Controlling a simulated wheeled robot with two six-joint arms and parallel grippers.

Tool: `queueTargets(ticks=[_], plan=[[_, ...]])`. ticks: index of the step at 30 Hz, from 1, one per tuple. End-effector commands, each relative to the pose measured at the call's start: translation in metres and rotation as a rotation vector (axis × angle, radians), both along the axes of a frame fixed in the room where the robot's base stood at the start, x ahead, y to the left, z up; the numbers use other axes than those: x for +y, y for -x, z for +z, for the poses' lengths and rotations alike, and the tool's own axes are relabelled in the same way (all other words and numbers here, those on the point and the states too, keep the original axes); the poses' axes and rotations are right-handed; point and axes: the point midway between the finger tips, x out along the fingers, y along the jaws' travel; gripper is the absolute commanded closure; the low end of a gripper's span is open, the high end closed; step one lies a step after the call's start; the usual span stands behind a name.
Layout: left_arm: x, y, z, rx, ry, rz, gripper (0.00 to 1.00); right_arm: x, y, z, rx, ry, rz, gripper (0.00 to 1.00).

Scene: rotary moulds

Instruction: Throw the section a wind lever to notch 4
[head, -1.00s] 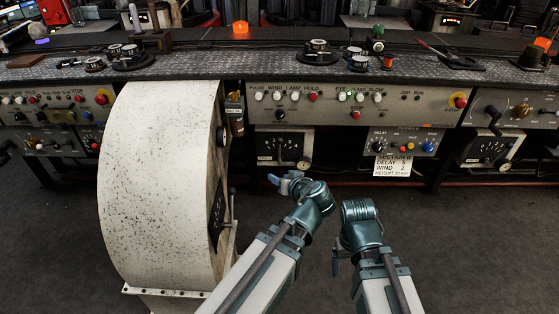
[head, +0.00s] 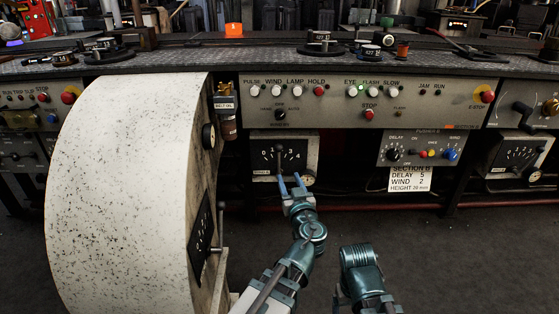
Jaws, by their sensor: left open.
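A dial box (head: 300,150) with a numbered scale hangs under the middle control panel. Its dark lever (head: 279,160) stands about upright near the middle of the scale, between the 1 and the 3. I cannot read the small label below it. My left gripper (head: 290,184) is open, its two blue fingers pointing up at the lower edge of this dial, just below the lever. I cannot tell whether they touch it. My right gripper (head: 341,300) is low, right of the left arm, and its fingers are mostly hidden.
A big white speckled drum (head: 125,190) fills the left, with a dark plate and handle (head: 220,235) on its side. A card (head: 410,179) reading Section B, delay 5, wind 2 hangs right of the dial. Another dial box (head: 516,154) is at the far right. The floor is clear.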

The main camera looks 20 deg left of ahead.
Motion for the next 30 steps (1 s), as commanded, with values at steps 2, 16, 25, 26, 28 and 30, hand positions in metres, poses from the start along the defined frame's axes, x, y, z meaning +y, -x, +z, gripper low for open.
queueTargets(ticks=[2, 16, 25, 26, 28, 30], plan=[[0.002, -0.006, 0.0, 0.001, 0.0, 0.001, 0.52, 0.0, 0.0, 0.001, 0.0, 0.0, 0.0, 0.14], [0.042, -0.085, 0.0, 0.001, 0.0, 0.003, 0.52, 0.0, 0.0, 0.0, 0.0, 0.0, 0.0, 0.14], [0.06, -0.117, 0.0, 0.002, 0.0, 0.002, 0.52, 0.0, 0.0, 0.0, 0.0, 0.0, 0.0, 0.14], [0.061, -0.118, 0.0, 0.002, 0.0, 0.002, 0.52, 0.0, 0.0, 0.0, 0.0, 0.0, 0.0, 0.14], [0.062, -0.121, 0.0, 0.002, 0.0, 0.001, 0.52, 0.0, 0.0, 0.0, 0.0, 0.0, 0.0, 0.14], [0.063, -0.122, 0.0, 0.002, 0.0, 0.001, 0.52, 0.0, 0.0, 0.0, 0.0, 0.0, 0.0, 0.14]])
